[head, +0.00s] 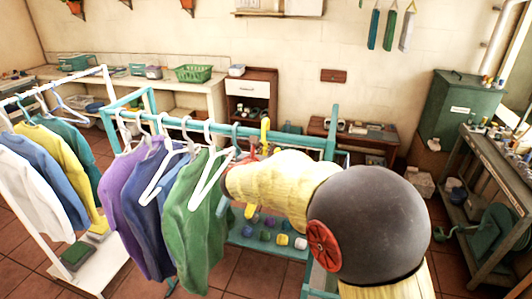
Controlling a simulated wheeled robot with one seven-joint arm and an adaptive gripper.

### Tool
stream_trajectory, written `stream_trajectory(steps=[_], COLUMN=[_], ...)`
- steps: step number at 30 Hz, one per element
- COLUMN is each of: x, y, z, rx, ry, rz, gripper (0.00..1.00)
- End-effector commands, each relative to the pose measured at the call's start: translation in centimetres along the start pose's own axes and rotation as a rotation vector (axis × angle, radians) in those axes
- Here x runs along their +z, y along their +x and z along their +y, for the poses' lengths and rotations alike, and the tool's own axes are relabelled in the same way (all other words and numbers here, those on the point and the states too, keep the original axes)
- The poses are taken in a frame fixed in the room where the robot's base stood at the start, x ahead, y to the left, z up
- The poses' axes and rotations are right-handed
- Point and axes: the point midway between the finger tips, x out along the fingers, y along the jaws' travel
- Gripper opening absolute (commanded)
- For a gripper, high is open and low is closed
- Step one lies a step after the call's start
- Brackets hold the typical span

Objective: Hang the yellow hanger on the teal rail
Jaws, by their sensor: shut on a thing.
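The teal rail (192,124) runs across the middle of the head view, on a teal frame. A purple, a blue and a green garment hang from it, along with white hangers (208,175). The yellow hanger (265,134) shows only in part, as an upright piece near the right part of the rail. Another yellow bit shows lower down, below my arm. My gripper (242,164), mostly hidden behind my own arm, is shut on the yellow hanger close to the rail. Whether the hook touches the rail cannot be told.
A white rack (60,95) with several garments stands at the left. The teal stand's lower shelf (240,238) holds several small coloured items. A green cabinet (463,108) and a cluttered workbench (500,180) are at the right. Tiled floor is free between them.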

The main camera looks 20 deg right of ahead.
Motion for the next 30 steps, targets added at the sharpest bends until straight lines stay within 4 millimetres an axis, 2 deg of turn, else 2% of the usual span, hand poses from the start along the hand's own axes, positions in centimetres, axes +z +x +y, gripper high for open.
stream_trajectory(steps=[10,30], x=[-0.3,-2.5], y=[0.1,0.6], z=[0.0,0.0], rx=[0.000,0.000], ry=[0.000,0.001], rz=[-0.001,-0.001], gripper=[0.00,0.00])
